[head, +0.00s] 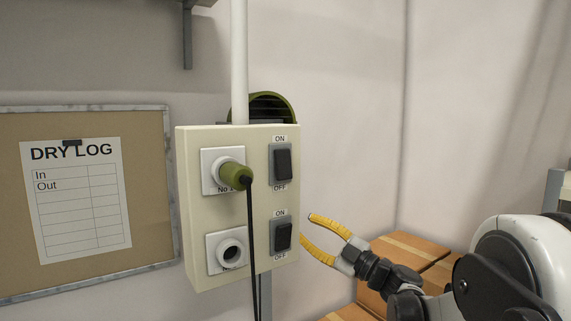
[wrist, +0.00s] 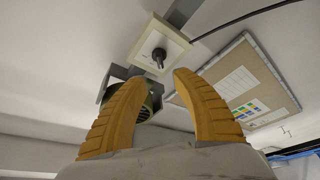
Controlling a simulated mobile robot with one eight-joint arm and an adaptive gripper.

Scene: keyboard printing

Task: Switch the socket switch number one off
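A cream socket box (head: 262,200) is on the wall in the head view, with two sockets on the left and two black rocker switches on the right. The upper socket's label reads "No" and is partly covered by a green plug (head: 236,174). Beside it is the upper switch (head: 283,164), marked ON above and OFF below; I cannot tell its position for sure. The lower switch (head: 282,236) is beside the empty lower socket (head: 229,251). My gripper (head: 308,229) is open and empty, right of the lower switch and below the upper one. Its yellow fingers are apart in the wrist view (wrist: 155,84).
A black cord (head: 252,240) hangs from the plug in front of the box. A cork board (head: 155,190) with a DRY LOG sheet is at the left. Cardboard boxes (head: 420,249) are below my arm. A green vent (head: 272,103) is behind the box top.

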